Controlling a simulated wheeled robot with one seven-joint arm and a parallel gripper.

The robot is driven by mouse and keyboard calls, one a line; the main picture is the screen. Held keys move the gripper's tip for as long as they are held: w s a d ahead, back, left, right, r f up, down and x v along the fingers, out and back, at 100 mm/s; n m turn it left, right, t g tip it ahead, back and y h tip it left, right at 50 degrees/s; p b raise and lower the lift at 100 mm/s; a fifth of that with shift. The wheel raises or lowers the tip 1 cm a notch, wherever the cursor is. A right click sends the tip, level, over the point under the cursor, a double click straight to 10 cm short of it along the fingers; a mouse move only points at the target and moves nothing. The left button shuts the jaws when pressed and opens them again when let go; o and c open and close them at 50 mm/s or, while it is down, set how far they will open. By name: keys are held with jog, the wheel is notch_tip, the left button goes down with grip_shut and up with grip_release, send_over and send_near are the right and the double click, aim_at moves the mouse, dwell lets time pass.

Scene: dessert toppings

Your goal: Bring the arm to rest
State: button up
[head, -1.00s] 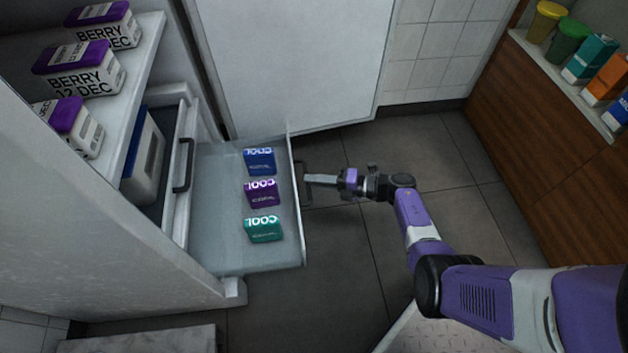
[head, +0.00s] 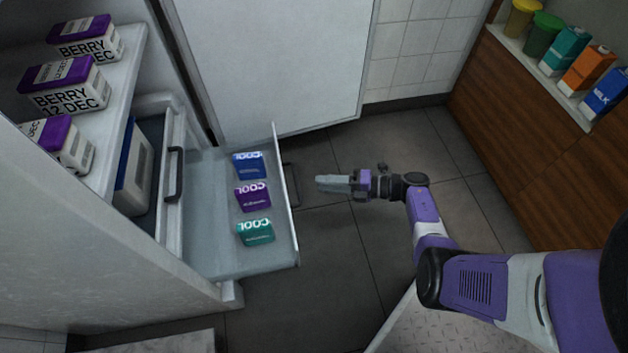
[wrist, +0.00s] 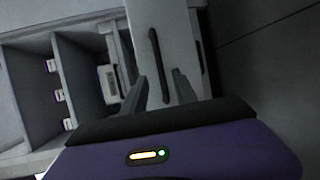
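My gripper (head: 322,183) hangs over the floor just right of the pulled-out drawer (head: 205,245) in the head view. It is apart from the drawer's dark front handle (head: 291,185). In the wrist view its two dark fingers (wrist: 160,82) stand apart with nothing held between them. A pale front with a dark handle (wrist: 156,58) lies beyond the fingers there. My arm reaches in from the lower right, bent at the elbow.
The drawer holds a blue pack (head: 249,166), a purple pack (head: 253,197) and a green pack (head: 255,231). Berry boxes (head: 67,88) stand on the shelf above. An open door (head: 270,65) is behind; a wooden counter (head: 530,125) is at right. Floor between is clear.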

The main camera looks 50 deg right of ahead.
jog(key=shift+s+d, duration=0.2)
jog(key=shift+s, duration=0.25)
dwell(0.3)
